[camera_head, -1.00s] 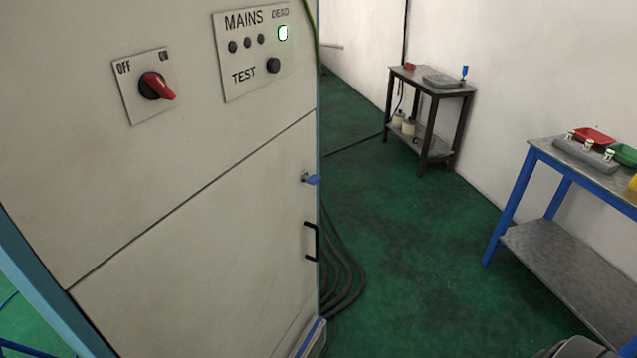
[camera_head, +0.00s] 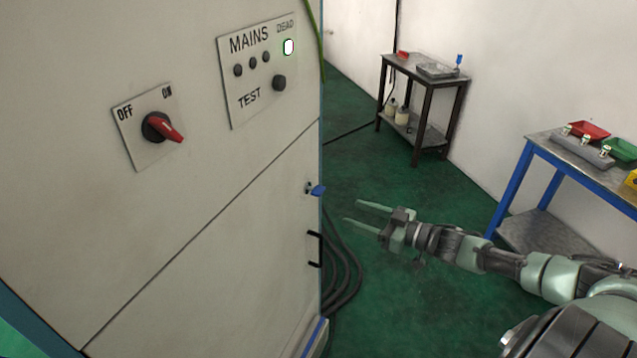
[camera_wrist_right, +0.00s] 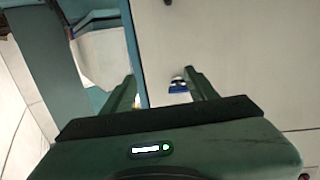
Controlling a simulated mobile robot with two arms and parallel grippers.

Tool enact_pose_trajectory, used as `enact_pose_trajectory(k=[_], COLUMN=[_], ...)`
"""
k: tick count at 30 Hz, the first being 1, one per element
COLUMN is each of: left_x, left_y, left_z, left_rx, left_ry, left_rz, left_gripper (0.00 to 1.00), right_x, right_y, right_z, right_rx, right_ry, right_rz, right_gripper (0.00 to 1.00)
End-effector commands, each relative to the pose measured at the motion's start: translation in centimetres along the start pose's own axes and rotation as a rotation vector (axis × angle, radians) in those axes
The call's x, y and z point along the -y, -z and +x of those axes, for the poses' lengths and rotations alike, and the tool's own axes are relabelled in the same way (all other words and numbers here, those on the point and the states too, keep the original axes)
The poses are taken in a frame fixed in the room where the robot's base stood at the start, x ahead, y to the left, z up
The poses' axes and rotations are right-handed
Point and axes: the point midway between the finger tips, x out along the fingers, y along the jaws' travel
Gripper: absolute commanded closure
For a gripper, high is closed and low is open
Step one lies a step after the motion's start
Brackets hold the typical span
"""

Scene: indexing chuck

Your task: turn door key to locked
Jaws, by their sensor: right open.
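The blue door key (camera_head: 318,190) sticks out of its lock near the right edge of the grey cabinet door (camera_head: 215,270). My right gripper (camera_head: 350,212) is open and empty, to the right of the key and a little lower in the picture, apart from it. In the right wrist view the blue key (camera_wrist_right: 178,86) shows beside the right finger of my gripper (camera_wrist_right: 163,84), against the pale cabinet. My left gripper is not in view.
A black door handle (camera_head: 315,250) sits below the key. A red switch (camera_head: 162,127) and a MAINS panel (camera_head: 258,70) are on the upper cabinet. Dark hoses (camera_head: 345,275) lie at its right side. A blue-legged bench (camera_head: 580,165) and a dark table (camera_head: 425,85) stand along the wall.

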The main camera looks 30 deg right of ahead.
Motion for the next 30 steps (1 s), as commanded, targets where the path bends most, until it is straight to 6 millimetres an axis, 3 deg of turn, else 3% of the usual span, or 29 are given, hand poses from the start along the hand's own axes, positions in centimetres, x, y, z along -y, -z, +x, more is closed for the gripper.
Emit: enact_pose_trajectory(k=[1, 3, 6, 21, 30], left_x=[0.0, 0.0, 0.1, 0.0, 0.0], left_y=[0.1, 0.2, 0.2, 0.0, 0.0], left_z=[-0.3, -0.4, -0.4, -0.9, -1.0], left_rx=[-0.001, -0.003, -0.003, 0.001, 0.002], left_ry=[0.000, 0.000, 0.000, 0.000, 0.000], left_rz=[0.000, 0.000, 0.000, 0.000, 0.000], left_gripper=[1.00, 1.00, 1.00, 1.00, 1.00], right_x=[0.7, 1.4, 1.8, 2.4, 2.6], right_y=[2.4, 4.3, 5.4, 5.8, 5.7], right_z=[0.2, 0.4, 0.8, 6.9, 8.3], right_rx=[-0.024, -0.047, -0.062, -0.064, -0.060], right_ry=[0.046, 0.086, 0.109, 0.106, 0.107], right_rz=[0.000, 0.009, 0.015, 0.014, 0.013], right_gripper=[0.42, 0.42, 0.42, 0.42, 0.42])
